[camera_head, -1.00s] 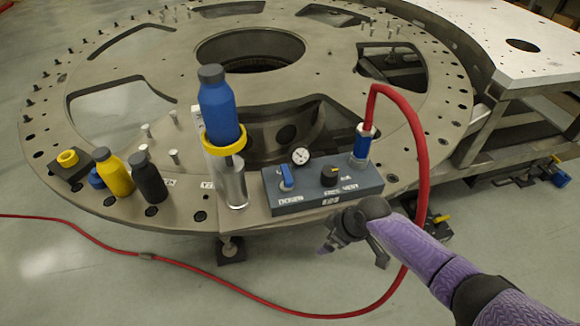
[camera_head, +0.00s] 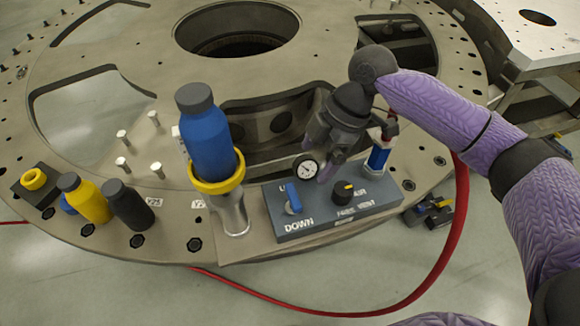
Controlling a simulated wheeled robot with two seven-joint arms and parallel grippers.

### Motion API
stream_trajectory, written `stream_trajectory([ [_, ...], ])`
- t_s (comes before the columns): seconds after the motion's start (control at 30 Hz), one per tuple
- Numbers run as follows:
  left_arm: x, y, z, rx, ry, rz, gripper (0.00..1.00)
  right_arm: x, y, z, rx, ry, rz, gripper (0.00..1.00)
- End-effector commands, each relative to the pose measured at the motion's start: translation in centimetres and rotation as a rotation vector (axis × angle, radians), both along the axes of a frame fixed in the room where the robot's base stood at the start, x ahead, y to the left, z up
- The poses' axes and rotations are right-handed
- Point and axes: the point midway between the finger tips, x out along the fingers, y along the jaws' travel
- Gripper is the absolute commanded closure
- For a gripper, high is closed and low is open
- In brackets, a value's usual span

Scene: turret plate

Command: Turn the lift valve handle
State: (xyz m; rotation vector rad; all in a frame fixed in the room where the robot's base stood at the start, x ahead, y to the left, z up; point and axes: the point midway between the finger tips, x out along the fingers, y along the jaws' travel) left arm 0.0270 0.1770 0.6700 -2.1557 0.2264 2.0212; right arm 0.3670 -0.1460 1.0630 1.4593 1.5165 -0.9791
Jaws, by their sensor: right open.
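The lift valve handle is a small blue lever (camera_head: 293,199) on the left part of a grey control box (camera_head: 335,222). It stands upright between a partly hidden label above it and the word DOWN below. My right gripper (camera_head: 322,160) hangs over the back edge of the box, right of and above the lever, apart from it. It is open and empty, and its fingers partly overlap the area behind the pressure gauge (camera_head: 306,167). My left gripper is not in view.
A black knob with a yellow mark (camera_head: 343,191) sits right of the lever. A blue hose fitting (camera_head: 378,157) with a red hose (camera_head: 458,205) stands at the box's right. A blue bottle (camera_head: 208,143) in a yellow ring (camera_head: 217,181) stands close left. The turret plate (camera_head: 110,50) surrounds it.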

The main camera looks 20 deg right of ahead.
Motion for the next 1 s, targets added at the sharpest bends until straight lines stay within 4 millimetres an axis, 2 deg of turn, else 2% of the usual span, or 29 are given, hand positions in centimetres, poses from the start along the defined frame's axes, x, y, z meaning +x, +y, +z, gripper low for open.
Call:
stream_trajectory([
  [0.3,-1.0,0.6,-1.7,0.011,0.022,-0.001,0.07,-0.2,2.7,-6.7,0.001,0.004,0.001,0.0],
  [0.4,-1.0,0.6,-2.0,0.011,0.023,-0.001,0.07,-0.2,3.3,-8.2,0.0,0.002,0.0,0.0],
  [0.53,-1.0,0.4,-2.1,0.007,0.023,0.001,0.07,-0.2,3.7,-9.0,0.0,0.001,-0.001,0.0],
  [0.77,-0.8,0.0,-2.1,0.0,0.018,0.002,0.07,-0.2,3.7,-9.0,-0.001,0.0,-0.001,0.0],
  [1.0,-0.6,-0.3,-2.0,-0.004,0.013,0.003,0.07,-0.2,3.7,-9.0,-0.001,0.0,-0.001,0.51],
])
